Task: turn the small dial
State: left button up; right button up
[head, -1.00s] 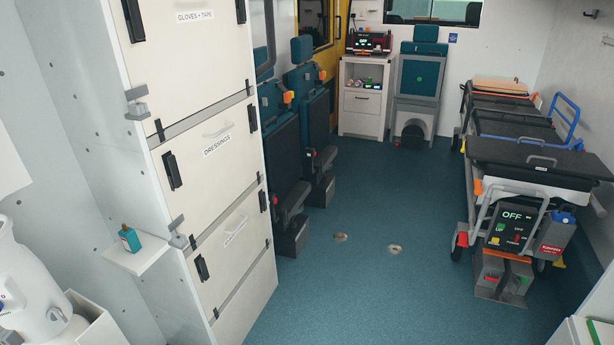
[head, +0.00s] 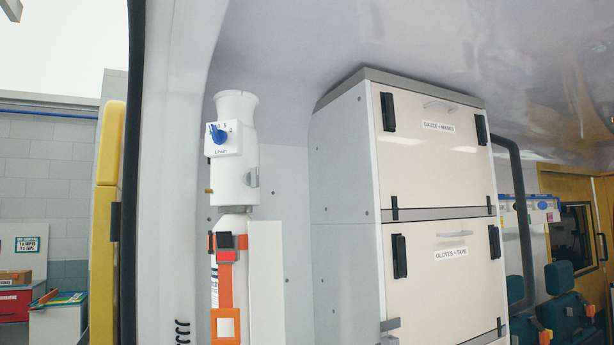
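A small blue dial (head: 217,134) sits on a white plate near the top of a white cylinder unit (head: 236,180) in the head view, left of centre. Marks surround the dial, with a "L/min" label below it; the other marks are too small to read surely. The unit stands upright against the inner wall, with an orange strap (head: 225,285) around its lower part. Neither of my grippers is in view, and nothing touches the dial.
A tall cabinet with a "GAUZE + MASKS" door (head: 430,135) and a "GLOVES + TAPE" door (head: 442,275) stands right of the unit. A yellow-edged door panel (head: 106,190) is at left. Open space lies in front of the dial.

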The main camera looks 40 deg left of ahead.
aim_at(219, 136)
jog(key=u, duration=1.55)
